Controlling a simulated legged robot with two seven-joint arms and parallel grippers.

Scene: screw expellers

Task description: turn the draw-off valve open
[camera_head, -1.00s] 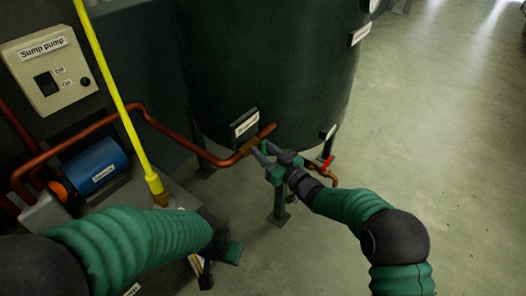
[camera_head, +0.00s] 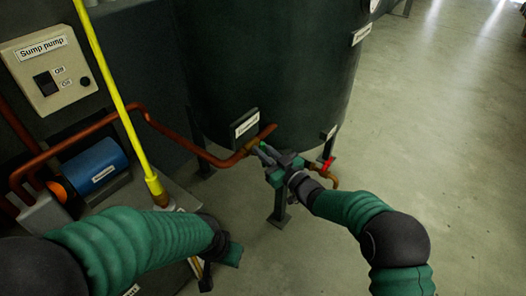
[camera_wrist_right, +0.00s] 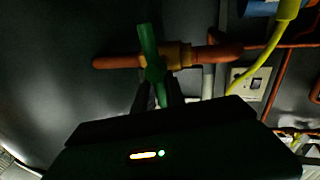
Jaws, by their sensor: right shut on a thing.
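A valve with a green lever and a brass body (camera_head: 249,149) sits in the copper pipe at the foot of the dark green tank (camera_head: 270,70). In the right wrist view the green lever (camera_wrist_right: 148,42) stands across the pipe, beside the brass body (camera_wrist_right: 180,55). My right gripper (camera_head: 266,153) is shut on the lower part of this lever; its fingers (camera_wrist_right: 157,95) partly hide it. A label (camera_head: 246,124) is on the tank above the valve, too small to read surely. My left gripper (camera_head: 220,262) hangs low at the bottom middle, its jaws unclear.
A second valve with a red handle (camera_head: 327,163) is close to the right of my right gripper. A yellow pipe (camera_head: 120,105), a blue motor (camera_head: 98,167) and a sump pump switch box (camera_head: 48,75) stand at left. The floor (camera_head: 450,150) at right is clear.

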